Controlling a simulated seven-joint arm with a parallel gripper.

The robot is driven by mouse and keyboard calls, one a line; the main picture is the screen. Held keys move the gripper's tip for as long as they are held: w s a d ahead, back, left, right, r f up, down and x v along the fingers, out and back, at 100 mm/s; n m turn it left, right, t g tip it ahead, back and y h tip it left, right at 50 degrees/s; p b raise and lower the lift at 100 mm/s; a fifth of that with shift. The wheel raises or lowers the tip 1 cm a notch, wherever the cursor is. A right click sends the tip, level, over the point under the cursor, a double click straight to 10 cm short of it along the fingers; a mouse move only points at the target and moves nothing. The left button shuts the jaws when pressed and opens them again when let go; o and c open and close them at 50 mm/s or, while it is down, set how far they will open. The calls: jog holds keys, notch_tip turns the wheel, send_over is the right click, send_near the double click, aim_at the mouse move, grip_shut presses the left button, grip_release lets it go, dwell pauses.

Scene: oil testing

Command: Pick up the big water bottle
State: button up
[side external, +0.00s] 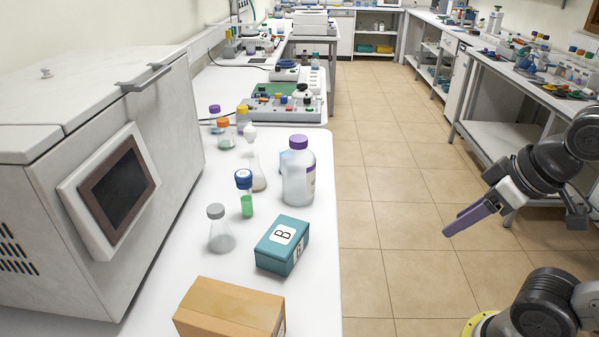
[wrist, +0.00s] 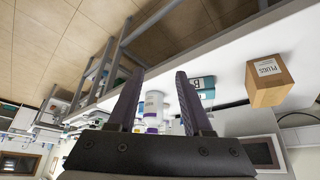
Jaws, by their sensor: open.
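The big water bottle (side external: 299,176) is translucent white with a purple cap. It stands upright near the right edge of the white bench in the side view. In the wrist view the bottle (wrist: 153,108) shows between my two fingers, upside down and farther off. My gripper (side external: 464,219) is over the floor, well to the right of the bench and apart from the bottle. In the wrist view my gripper (wrist: 158,75) has its purple fingers spread, with nothing held between them.
A teal box marked B (side external: 282,245) and a cardboard box (side external: 230,309) sit nearer than the bottle. Flasks, including a grey-capped one (side external: 220,230), and a green vial (side external: 245,195) stand to its left. A large grey machine (side external: 100,170) fills the left. Floor between bench and gripper is clear.

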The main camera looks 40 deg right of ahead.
dwell(0.4)
jog(key=o, duration=0.8)
jog(key=shift+c, duration=0.2)
